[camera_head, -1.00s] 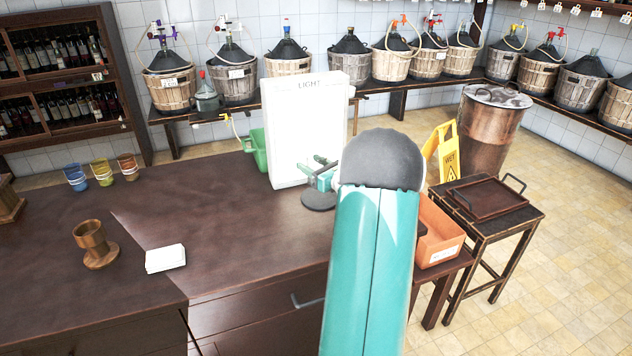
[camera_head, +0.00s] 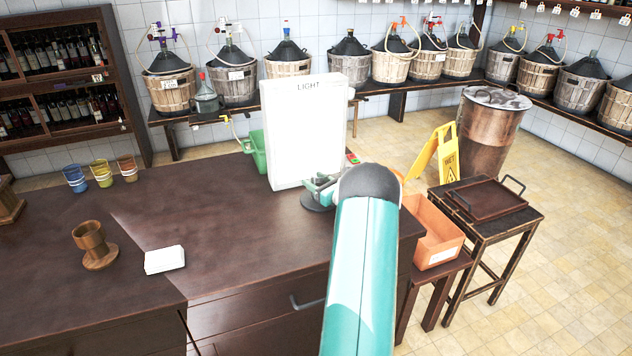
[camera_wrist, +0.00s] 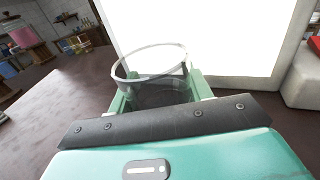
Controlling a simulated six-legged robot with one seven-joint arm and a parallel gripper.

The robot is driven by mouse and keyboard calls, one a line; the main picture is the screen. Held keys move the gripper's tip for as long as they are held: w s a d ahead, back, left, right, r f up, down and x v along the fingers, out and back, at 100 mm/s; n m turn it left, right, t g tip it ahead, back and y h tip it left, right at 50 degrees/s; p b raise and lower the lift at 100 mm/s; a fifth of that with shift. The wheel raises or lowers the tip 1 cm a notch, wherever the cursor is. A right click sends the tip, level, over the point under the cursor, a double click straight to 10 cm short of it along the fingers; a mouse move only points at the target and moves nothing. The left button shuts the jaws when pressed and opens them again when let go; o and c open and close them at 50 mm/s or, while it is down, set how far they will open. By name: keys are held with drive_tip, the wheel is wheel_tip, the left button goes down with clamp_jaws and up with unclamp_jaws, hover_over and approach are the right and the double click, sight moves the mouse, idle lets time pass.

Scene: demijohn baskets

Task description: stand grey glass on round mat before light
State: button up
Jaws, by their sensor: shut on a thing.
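The white panel marked LIGHT (camera_head: 305,130) stands upright on the brown counter, and its bright face fills the top of the wrist view (camera_wrist: 215,35). The glass is before the lit panel. Its base is hidden, so I cannot tell whether it touches the mat.
A wooden goblet (camera_head: 94,246) and a white stack (camera_head: 165,259) stand on the counter's left part, with coloured cups (camera_head: 101,173) behind. A green bin (camera_head: 257,155) is left of the panel. An orange crate (camera_head: 437,235) is at right. The middle of the counter is clear.

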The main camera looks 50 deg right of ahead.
drive_tip(key=o, duration=1.1)
drive_tip(key=shift+f, duration=0.15)
